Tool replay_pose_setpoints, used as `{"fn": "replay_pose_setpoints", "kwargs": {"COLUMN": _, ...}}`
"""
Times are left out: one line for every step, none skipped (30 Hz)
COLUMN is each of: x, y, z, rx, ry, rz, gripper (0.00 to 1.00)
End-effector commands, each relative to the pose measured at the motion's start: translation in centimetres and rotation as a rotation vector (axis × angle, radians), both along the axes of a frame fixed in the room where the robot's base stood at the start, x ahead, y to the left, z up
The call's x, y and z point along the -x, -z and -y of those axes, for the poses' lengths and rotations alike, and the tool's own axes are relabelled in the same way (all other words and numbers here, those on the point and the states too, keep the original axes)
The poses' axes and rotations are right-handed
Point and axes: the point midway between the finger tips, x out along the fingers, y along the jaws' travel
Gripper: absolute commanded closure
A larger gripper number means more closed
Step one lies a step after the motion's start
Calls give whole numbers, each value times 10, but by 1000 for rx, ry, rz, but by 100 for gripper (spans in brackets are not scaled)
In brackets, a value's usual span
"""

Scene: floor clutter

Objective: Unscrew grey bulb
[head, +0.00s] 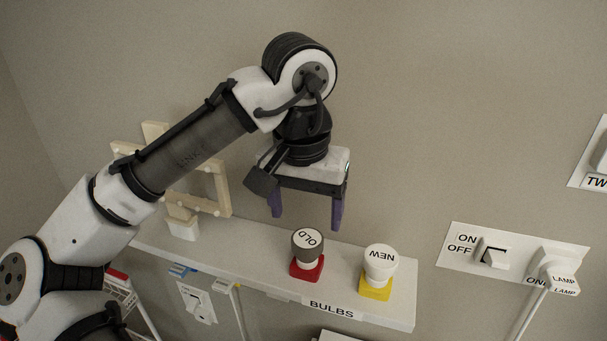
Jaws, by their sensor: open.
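The grey bulb (308,246), marked OLD on its top, stands upright on a red base (307,270) on the white shelf (200,266) labelled BULBS. My gripper (306,222) points downward above and slightly left of the grey bulb. Its two purple-tipped fingers are spread apart, with nothing between them. The right fingertip appears close to the bulb in the picture, but I cannot tell the depth between them. A white bulb (381,262) marked NEW stands in a yellow base (374,289) to the right.
A beige frame-like object (222,188) stands at the shelf's left end, partly behind my arm. A wall panel (492,255) with an ON/OFF switch and a LAMP plug is at the right. A switch box (197,303) hangs below the shelf.

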Motion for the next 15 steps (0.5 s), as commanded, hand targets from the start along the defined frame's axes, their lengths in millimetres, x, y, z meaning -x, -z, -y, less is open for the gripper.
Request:
{"fn": "replay_pose_setpoints", "kwargs": {"x": 1, "y": -10, "z": -1, "rx": -3, "ry": -3, "rz": 2, "gripper": 26}}
{"fn": "replay_pose_setpoints", "kwargs": {"x": 1, "y": -17, "z": -1, "rx": -4, "ry": -3, "rz": 4, "gripper": 26}}
{"fn": "replay_pose_setpoints", "kwargs": {"x": 3, "y": -24, "z": -1, "rx": -2, "ry": -2, "rz": 3, "gripper": 26}}
{"fn": "replay_pose_setpoints", "kwargs": {"x": 3, "y": -30, "z": -2, "rx": -3, "ry": -4, "rz": 3, "gripper": 26}}
{"fn": "replay_pose_setpoints", "kwargs": {"x": 4, "y": -35, "z": -2, "rx": -2, "ry": -4, "rz": 2, "gripper": 26}}
{"fn": "replay_pose_setpoints", "kwargs": {"x": 5, "y": -42, "z": -2, "rx": -2, "ry": -4, "rz": 2, "gripper": 26}}
{"fn": "replay_pose_setpoints", "kwargs": {"x": 5, "y": -47, "z": -2, "rx": -2, "ry": -3, "rz": 3, "gripper": 26}}
{"fn": "replay_pose_setpoints", "kwargs": {"x": 6, "y": -51, "z": -2, "rx": -1, "ry": -2, "rz": 1, "gripper": 26}}
{"fn": "replay_pose_setpoints", "kwargs": {"x": 6, "y": -57, "z": -3, "rx": -1, "ry": -3, "rz": 1, "gripper": 26}}
{"fn": "replay_pose_setpoints", "kwargs": {"x": 7, "y": -60, "z": -3, "rx": -2, "ry": -3, "rz": 2, "gripper": 26}}
{"fn": "replay_pose_setpoints", "kwargs": {"x": 7, "y": -63, "z": -3, "rx": -2, "ry": -3, "rz": 0, "gripper": 26}}
{"fn": "replay_pose_setpoints", "kwargs": {"x": 8, "y": -66, "z": -3, "rx": -1, "ry": -3, "rz": 0, "gripper": 26}}
{"fn": "replay_pose_setpoints", "kwargs": {"x": 8, "y": -68, "z": -3, "rx": -1, "ry": -2, "rz": 0, "gripper": 26}}
{"fn": "replay_pose_setpoints", "kwargs": {"x": 8, "y": -70, "z": -3, "rx": -1, "ry": -1, "rz": 0, "gripper": 26}}
{"fn": "replay_pose_setpoints", "kwargs": {"x": 8, "y": -72, "z": -3, "rx": -1, "ry": -1, "rz": 0, "gripper": 26}}
